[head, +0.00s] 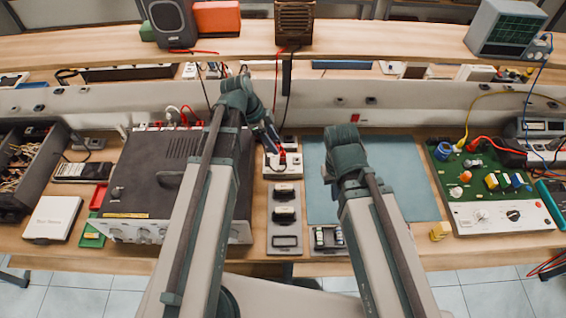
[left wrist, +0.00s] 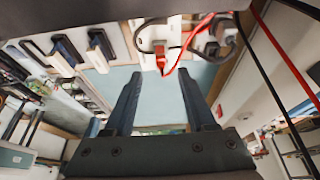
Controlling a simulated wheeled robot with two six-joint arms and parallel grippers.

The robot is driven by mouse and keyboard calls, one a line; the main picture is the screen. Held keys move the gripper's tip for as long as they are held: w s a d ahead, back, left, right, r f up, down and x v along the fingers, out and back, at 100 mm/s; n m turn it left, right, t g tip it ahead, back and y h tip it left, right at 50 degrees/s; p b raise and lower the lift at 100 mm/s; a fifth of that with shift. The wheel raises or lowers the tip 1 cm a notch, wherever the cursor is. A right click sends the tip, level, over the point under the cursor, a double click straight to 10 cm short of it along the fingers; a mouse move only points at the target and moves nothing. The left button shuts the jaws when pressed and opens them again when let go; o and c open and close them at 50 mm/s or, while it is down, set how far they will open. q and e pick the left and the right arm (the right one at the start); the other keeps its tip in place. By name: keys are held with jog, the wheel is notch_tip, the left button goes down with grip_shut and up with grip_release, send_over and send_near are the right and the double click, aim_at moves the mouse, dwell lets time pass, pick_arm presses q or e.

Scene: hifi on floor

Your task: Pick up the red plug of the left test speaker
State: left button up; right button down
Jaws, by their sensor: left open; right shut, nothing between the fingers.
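The grey left test speaker (head: 171,20) stands on the upper shelf, with a red lead and a dark lead hanging below it. A red plug (left wrist: 160,54) with a looping red cord sits at a white socket strip (head: 270,163) in the left wrist view. In the head view, red also shows at that strip (head: 283,158). Whose plug it is, I cannot tell. My left gripper (head: 268,138) is just above and beside the strip. In the left wrist view its fingers (left wrist: 164,90) are apart and empty, with the plug beyond them. My right gripper (head: 328,172) is over the mat, shut, its fingertips mostly hidden.
A brown speaker (head: 294,22) stands right of the grey one. A dark amplifier (head: 165,178) lies left, partly behind my left arm. A blue-grey mat (head: 400,190) and green circuit board (head: 490,183) are to the right. A grey switch panel (head: 284,228) stands in front of the strip.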

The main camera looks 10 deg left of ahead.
aim_at(283, 153)
pick_arm(q)
jog(key=shift+b+x, duration=0.5)
jog(key=shift+x, duration=0.65)
pick_arm(e)
jog(key=shift+f, duration=1.05)
pick_arm(q)
jog(key=shift+f, duration=0.1)
pick_arm(e)
jog(key=shift+f, duration=0.1)
pick_arm(q)
jog(key=b+x, duration=0.5)
jog(key=shift+w+d, duration=0.1)
jog(key=shift+w, duration=0.05)
pick_arm(e)
notch_tip(283, 153, down, 5)
jog(key=shift+r, duration=0.25)
pick_arm(q)
jog(key=shift+c, duration=0.2)
grip_shut()
